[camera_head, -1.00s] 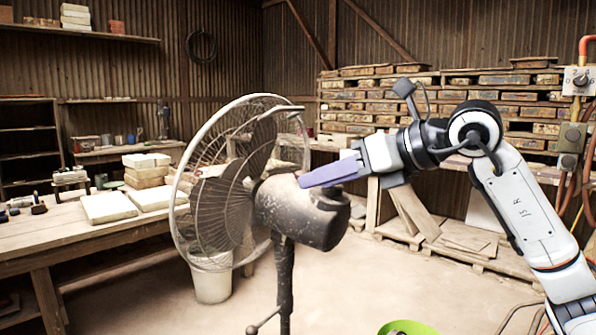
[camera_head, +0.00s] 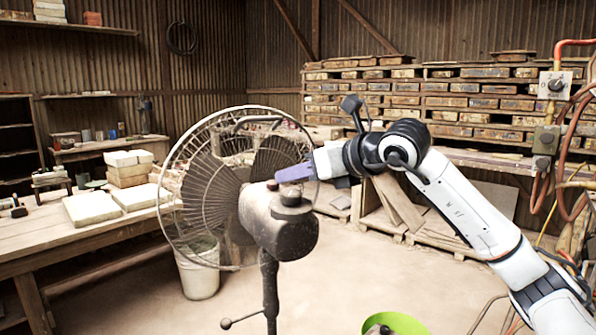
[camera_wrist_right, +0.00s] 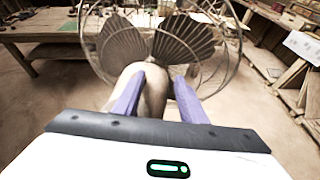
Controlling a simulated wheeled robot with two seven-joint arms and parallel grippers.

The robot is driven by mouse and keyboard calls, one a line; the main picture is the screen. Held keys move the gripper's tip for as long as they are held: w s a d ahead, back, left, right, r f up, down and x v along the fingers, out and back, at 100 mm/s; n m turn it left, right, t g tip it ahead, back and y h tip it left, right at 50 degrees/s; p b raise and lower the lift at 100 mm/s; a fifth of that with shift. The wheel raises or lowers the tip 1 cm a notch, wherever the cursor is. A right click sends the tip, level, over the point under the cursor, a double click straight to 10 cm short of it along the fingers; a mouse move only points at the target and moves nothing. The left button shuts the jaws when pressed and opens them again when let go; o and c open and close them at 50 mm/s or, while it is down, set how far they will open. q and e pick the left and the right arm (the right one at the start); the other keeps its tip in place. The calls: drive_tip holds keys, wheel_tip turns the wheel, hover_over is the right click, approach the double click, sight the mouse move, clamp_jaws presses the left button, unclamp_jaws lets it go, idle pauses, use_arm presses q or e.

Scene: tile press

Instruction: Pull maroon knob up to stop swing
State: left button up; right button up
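A standing fan has a wire cage (camera_head: 168,205) and a scuffed dark motor housing (camera_head: 285,232). A dark round knob (camera_head: 294,193) stands on top of the housing, with a smaller dark reddish knob (camera_head: 272,185) to its left. I cannot tell for sure which is the maroon one. My right gripper (camera_head: 279,176) has purple fingers at the top of the housing, just behind the knobs. In the right wrist view its fingers (camera_wrist_right: 159,78) are apart, with the housing (camera_wrist_right: 152,93) between or beyond them. No knob is clear there. My left gripper is out of view.
A wooden workbench (camera_head: 70,243) with pale blocks stands at the left. A white bucket (camera_head: 198,272) is behind the fan. Stacked crates (camera_head: 430,100) line the back wall. A green bowl-like thing (camera_head: 410,322) is at the bottom. Hoses hang at the right.

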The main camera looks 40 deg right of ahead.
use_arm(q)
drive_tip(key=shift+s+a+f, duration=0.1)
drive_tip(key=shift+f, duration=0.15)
use_arm(e)
drive_tip(key=shift+w+a+f, duration=0.1)
drive_tip(key=shift+f, duration=0.65)
drive_tip(key=shift+c, duration=0.5)
drive_tip(key=shift+w+a, duration=0.1)
drive_tip(key=shift+a, duration=0.1)
clamp_jaws()
drive_tip(key=shift+w+d+f, duration=0.15)
drive_tip(key=shift+d, duration=0.35)
drive_tip(key=shift+a+r, duration=0.25)
drive_tip(key=shift+r, duration=0.1)
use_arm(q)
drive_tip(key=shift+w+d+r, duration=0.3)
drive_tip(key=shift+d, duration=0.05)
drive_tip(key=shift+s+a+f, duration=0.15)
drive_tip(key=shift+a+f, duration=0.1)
use_arm(e)
drive_tip(key=shift+o, duration=0.5)
unclamp_jaws()
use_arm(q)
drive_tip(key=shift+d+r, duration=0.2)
